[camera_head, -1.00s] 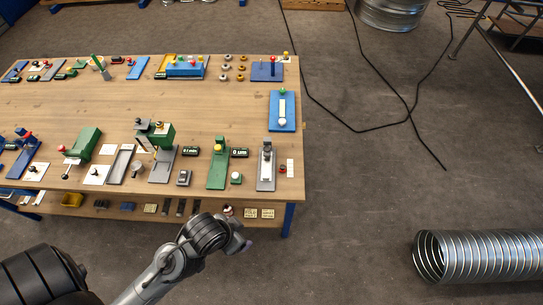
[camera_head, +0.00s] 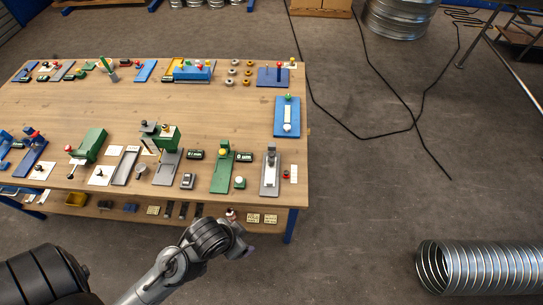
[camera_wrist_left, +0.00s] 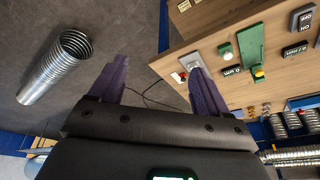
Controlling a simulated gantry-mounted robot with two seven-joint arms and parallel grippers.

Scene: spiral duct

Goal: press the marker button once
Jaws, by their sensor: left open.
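I cannot tell which control is the marker button. At the near right corner of the table, a grey plate fixture (camera_head: 270,173) stands beside a small red button (camera_head: 286,175). Left of it are a green fixture with a yellow knob (camera_head: 222,172) and a white button on a green box (camera_head: 239,183). My left gripper (camera_head: 243,248) is in front of the table's near edge, apart from all of these. In the left wrist view its purple fingers (camera_wrist_left: 160,82) are spread and empty; the right finger partly overlaps the grey fixture (camera_wrist_left: 190,62). My right gripper is not in view.
The wooden table (camera_head: 130,100) carries several other fixtures along its edges, with a clear middle. A blue plate with a green knob (camera_head: 287,115) lies at the right edge. A spiral duct (camera_head: 480,268) lies on the floor at right; black cables (camera_head: 365,137) cross the floor.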

